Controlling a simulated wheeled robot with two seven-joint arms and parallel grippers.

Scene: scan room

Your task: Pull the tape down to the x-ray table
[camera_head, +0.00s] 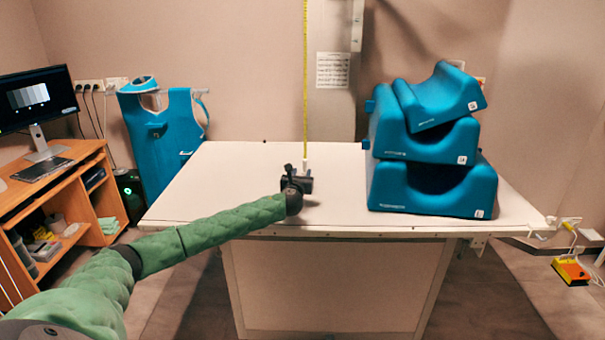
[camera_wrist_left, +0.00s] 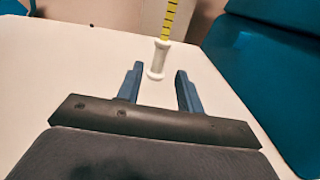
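The yellow tape (camera_head: 305,80) hangs straight down from above over the white x-ray table (camera_head: 235,180). It ends in a small white handle (camera_wrist_left: 157,60), which also shows in the head view just beyond my left gripper (camera_head: 304,170). In the left wrist view the gripper (camera_wrist_left: 157,84) is open, and the handle stands upright between or just beyond its fingertips. I cannot tell whether the handle touches the tabletop. No grip on it shows. My right gripper is not in view.
Several blue foam cushions (camera_head: 425,185) are stacked on the table's right side. A blue apron (camera_head: 165,130) hangs at the back left. A wooden desk (camera_head: 75,190) with a monitor (camera_head: 37,98) stands at the left. The table's left part is clear.

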